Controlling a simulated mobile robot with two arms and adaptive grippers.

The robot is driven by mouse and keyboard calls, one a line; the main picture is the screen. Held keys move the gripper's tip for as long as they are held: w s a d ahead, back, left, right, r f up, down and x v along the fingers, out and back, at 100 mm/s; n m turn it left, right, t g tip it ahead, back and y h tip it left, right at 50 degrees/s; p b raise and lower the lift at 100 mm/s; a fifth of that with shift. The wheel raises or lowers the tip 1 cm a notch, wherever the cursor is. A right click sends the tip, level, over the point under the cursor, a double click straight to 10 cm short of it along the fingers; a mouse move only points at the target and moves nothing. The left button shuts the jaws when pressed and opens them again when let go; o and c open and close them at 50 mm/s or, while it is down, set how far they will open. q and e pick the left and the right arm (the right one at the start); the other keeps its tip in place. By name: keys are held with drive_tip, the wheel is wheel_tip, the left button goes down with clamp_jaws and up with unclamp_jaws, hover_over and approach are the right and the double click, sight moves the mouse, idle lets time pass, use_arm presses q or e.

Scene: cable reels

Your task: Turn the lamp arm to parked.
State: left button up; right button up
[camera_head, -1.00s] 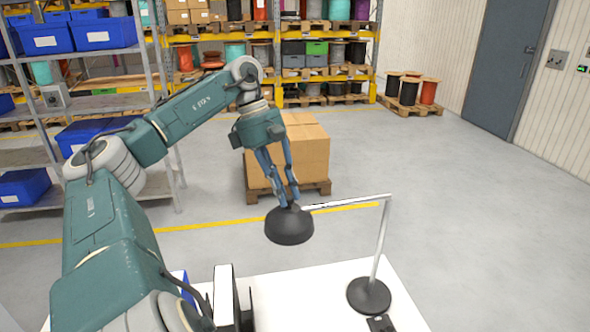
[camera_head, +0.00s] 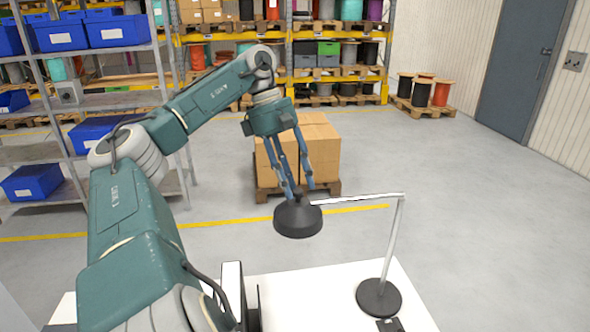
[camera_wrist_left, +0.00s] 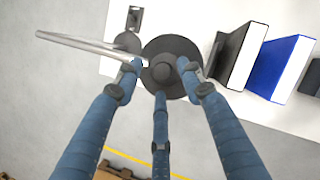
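The desk lamp has a dark round base (camera_head: 378,298), a leaning silver post (camera_head: 393,245) and a silver lamp arm (camera_head: 355,199) reaching left to a black lamp head (camera_head: 298,220). In the left wrist view the lamp head (camera_wrist_left: 172,50) lies under my fingers, with a knob at its middle. My left gripper (camera_head: 301,192) is right above the head, pointing down. Its fingers (camera_wrist_left: 160,76) are spread around the knob with gaps visible, apparently not clamped. The lamp arm (camera_wrist_left: 85,45) runs left there. My right gripper is out of view. No parked mark is visible.
The lamp stands on a white table (camera_head: 330,290). A black binder (camera_wrist_left: 238,55) and a blue binder (camera_wrist_left: 272,62) stand on it. A pallet of cartons (camera_head: 320,160) is on the floor beyond, with shelves behind.

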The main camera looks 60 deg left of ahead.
use_arm(q)
drive_tip(key=shift+f, duration=0.15)
drive_tip(key=shift+s+a+r, duration=0.25)
drive_tip(key=shift+a+r, duration=0.05)
drive_tip(key=shift+r, duration=0.25)
drive_tip(key=v, duration=1)
drive_tip(key=shift+w+r, duration=0.15)
drive_tip(key=shift+r, duration=0.3)
